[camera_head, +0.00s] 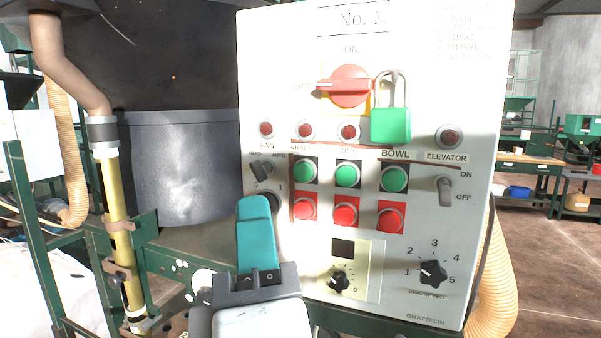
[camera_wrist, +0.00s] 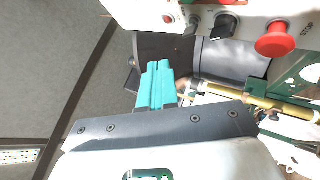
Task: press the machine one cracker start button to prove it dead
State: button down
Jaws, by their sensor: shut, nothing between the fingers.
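The white control panel (camera_head: 480,60) marked No. 1 stands in front of me in the head view. The cracker start button (camera_head: 305,172) is the left green one in a row of three, above a red button (camera_head: 303,210). The red isolator handle (camera_head: 348,86) lies sideways toward OFF, with a green padlock (camera_head: 390,124) hanging at its right. My gripper (camera_head: 256,205) has its teal fingers shut and empty. It shows in front of the panel's lower left, below and left of the cracker button. In the wrist view its fingertips (camera_wrist: 157,68) are below the panel's edge; the green buttons are not visible there.
A red mushroom stop button (camera_wrist: 275,40) and a black selector knob (camera_wrist: 224,26) show in the wrist view. A yellow pipe (camera_head: 115,205) and green frame stand left. A beige hose (camera_head: 495,275) hangs behind the panel's right edge. Floor farther right looks clear.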

aim_at(303, 172)
jog(key=shift+s+a+r+y, duration=0.2)
jog(key=shift+s+r+y, duration=0.1)
jog(key=shift+r, duration=0.2)
jog(key=shift+w, duration=0.15)
jog(key=shift+w+d+p, duration=0.3)
jog(key=shift+w+d, duration=0.2)
jog(key=shift+w, duration=0.85)
jog(key=shift+w+d+p, duration=0.35)
jog(key=shift+w+d, duration=0.15)
jog(key=shift+w, duration=0.85)
jog(key=shift+w+d+p, duration=0.3)
jog(key=shift+w+d, duration=0.2)
jog(key=shift+w, duration=0.95)
jog(key=shift+w+d, duration=0.15)
jog(key=shift+w, duration=0.15)
jog(key=shift+w+d+p, duration=0.15)
jog(key=shift+w+p, duration=0.2)
jog(key=shift+w, duration=0.05)
jog(key=shift+s, duration=0.15)
jog(key=shift+s+a, duration=0.25)
jog(key=shift+s, duration=0.4)
jog(key=shift+s, duration=0.1)
